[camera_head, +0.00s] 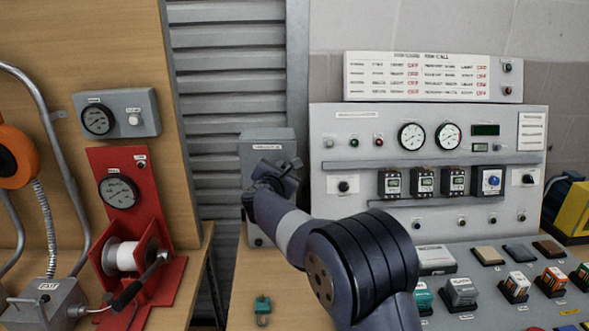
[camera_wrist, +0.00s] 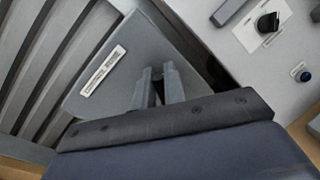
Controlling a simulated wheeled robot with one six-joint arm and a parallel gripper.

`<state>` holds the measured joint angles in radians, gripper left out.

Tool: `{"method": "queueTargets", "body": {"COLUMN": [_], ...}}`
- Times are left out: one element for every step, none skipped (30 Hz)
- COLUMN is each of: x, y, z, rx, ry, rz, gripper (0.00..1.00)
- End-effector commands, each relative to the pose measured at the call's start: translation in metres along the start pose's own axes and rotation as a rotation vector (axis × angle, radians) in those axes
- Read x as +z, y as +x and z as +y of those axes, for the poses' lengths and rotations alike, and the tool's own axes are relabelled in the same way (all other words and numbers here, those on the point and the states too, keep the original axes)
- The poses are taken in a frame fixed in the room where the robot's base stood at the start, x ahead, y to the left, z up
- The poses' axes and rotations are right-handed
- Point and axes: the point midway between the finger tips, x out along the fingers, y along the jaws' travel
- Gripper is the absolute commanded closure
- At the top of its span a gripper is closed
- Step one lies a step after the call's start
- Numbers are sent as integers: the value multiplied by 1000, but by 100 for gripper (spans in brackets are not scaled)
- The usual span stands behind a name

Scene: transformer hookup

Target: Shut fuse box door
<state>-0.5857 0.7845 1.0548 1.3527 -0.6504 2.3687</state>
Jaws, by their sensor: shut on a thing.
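The fuse box (camera_head: 266,141) is a grey box with a small label on its front, standing between the louvred shutter and the control panel. Its labelled grey door (camera_wrist: 112,62) fills the upper middle of the wrist view, tilted in the picture. My gripper (camera_head: 284,172) is in front of the door in the head view and covers much of it. In the wrist view my gripper's two fingers (camera_wrist: 157,72) are close together against the door's right part, shut on it. The exact part between the fingertips is hidden. How far the door stands open cannot be told.
A large control panel (camera_head: 360,115) with gauges and switches stands close to the right. A red winch stand (camera_head: 112,170) is to the left. A small green part (camera_head: 263,304) lies on the wooden bench in front.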

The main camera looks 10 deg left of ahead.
Motion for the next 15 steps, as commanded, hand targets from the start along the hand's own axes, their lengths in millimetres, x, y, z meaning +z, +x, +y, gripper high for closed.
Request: {"method": "queueTargets", "body": {"x": [2, 2, 2, 2, 2, 2, 2, 2, 2, 2, 2, 1, 2, 2, 4], "y": [0, 0, 0, 0, 0, 0, 0, 0, 0, 1, 2, 5, 7, 9, 10], "z": [0, 0, 0, 0, 0, 0, 0, 0, 0, 0, -1, -1, -1, -2, -1], "rx": [-1, -1, -1, -1, -1, -1, -1, -1, -1, -1, -1, -1, -1, 0, 0], "ry": [2, 2, 2, 2, 2, 1, 1, 1, 1, 2, 2, 3, 3, 3, 3], "rz": [-3, -3, -4, -4, -4, -4, -4, -4, -4, -4, -5, -5, -6, -6, -7], "gripper": [100, 100, 100, 100, 100, 100, 100, 100, 100, 100, 100, 100, 100, 100, 100]}}
